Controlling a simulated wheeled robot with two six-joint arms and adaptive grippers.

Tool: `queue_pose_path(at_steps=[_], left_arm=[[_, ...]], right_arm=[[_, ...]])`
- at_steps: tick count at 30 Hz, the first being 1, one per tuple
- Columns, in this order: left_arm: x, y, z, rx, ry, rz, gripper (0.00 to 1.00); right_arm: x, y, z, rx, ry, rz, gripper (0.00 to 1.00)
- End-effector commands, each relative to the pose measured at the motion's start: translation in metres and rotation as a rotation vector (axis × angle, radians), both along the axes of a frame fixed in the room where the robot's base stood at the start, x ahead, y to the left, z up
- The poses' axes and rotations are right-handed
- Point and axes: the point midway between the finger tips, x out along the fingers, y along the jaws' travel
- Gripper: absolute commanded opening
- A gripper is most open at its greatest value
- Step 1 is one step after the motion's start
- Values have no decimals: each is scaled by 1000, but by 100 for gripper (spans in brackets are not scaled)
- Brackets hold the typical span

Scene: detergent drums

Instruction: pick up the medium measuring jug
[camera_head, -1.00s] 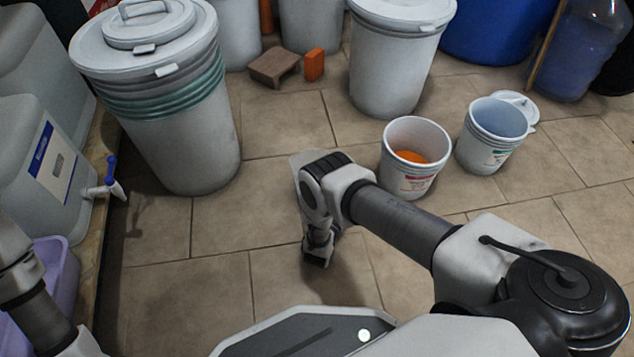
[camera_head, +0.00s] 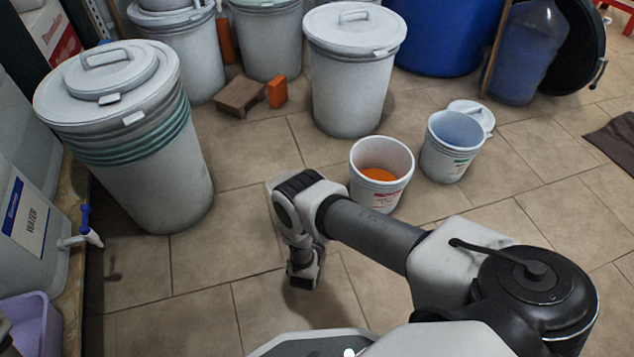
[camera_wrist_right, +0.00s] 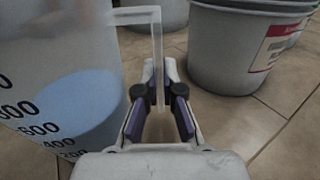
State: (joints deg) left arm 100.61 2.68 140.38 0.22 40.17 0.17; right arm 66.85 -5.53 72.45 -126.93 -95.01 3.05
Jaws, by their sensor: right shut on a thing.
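The measuring jug (camera_wrist_right: 60,75) is a translucent vessel with dark printed graduations and a bluish patch inside. It fills the left of the right wrist view, and its clear handle (camera_wrist_right: 158,50) reaches down between my fingers. My right gripper (camera_wrist_right: 160,95) is shut on this handle, one purple-padded finger on each side. In the head view my right arm hides most of the jug; only a pale edge (camera_head: 271,190) shows beside the arm. I cannot tell from these views whether the jug's base touches the floor. My left gripper is out of view.
A white bucket with orange contents (camera_head: 381,172) stands right of my arm, beside a bucket with its lid off (camera_head: 452,145). Lidded drums (camera_head: 350,75) stand behind, and a large one (camera_head: 150,185) at left. A water container (camera_head: 25,225) and purple tub (camera_head: 30,325) line the left edge.

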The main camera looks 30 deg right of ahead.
Motion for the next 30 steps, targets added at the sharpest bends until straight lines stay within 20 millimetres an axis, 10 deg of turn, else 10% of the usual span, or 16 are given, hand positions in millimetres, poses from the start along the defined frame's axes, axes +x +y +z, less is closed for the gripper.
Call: queue_pose_path(at_steps=[30], left_arm=[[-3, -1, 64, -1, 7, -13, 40]], right_arm=[[-114, -72, 15, -1, -3, 2, 0]])
